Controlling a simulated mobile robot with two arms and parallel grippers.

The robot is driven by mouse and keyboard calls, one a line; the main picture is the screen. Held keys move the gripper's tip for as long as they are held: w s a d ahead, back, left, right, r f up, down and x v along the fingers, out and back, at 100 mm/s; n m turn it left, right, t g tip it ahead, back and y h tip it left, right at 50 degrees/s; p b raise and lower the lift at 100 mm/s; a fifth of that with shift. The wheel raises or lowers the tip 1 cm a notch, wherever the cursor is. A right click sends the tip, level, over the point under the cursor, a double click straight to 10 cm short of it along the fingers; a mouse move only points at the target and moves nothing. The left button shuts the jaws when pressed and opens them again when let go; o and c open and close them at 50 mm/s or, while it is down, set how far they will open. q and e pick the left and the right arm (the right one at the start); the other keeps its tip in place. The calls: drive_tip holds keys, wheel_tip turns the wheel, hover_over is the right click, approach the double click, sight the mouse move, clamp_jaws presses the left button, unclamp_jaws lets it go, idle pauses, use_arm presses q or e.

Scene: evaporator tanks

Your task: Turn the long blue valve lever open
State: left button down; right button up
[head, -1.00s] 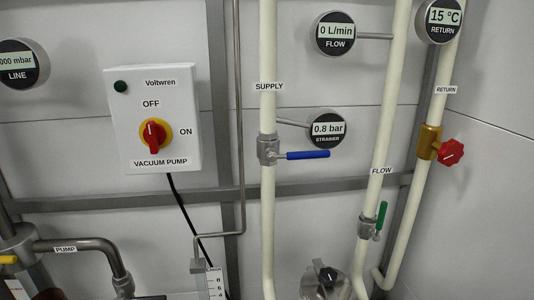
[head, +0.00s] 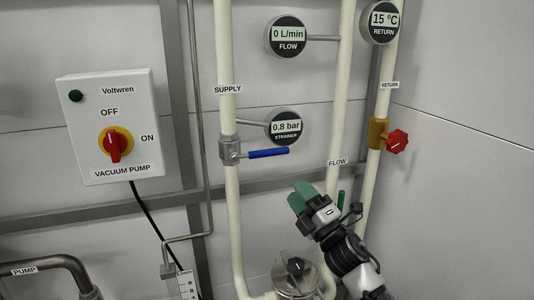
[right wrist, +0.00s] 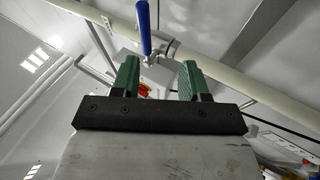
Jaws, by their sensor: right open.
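The long blue valve lever (head: 266,153) sticks out to the right, about level, from the grey valve body (head: 229,150) on the supply pipe. Its handle lies across the line of the pipe. My right gripper (head: 303,196) has green fingers and is below and to the right of the lever, apart from it. In the right wrist view the gripper (right wrist: 158,78) is open and empty, with the blue lever (right wrist: 144,27) beyond the fingertips, roughly in line with the gap. My left gripper is not in view.
The strainer gauge (head: 284,127) sits just above the lever. A red return valve knob (head: 396,141) is farther right. The vacuum pump box (head: 112,125) is at left.

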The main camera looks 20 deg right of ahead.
sight(272, 155)
drive_tip(key=w+a+r+n+y+p, duration=0.1)
drive_tip(key=w+r, duration=0.1)
drive_tip(key=w+a+r+n+y+p, duration=0.1)
drive_tip(key=w+a+r, duration=0.1)
drive_tip(key=w+r, duration=0.1)
drive_tip(key=w+a+r+n+y+p, duration=0.1)
drive_tip(key=w+r+p, duration=0.1)
drive_tip(key=shift+w+a+r+g, duration=0.15)
drive_tip(key=shift+w+a+g, duration=0.05)
drive_tip(key=shift+g, duration=0.1)
drive_tip(key=shift+w+a+r, duration=0.25)
drive_tip(key=shift+w, duration=0.3)
drive_tip(key=shift+c, duration=0.2)
clamp_jaws()
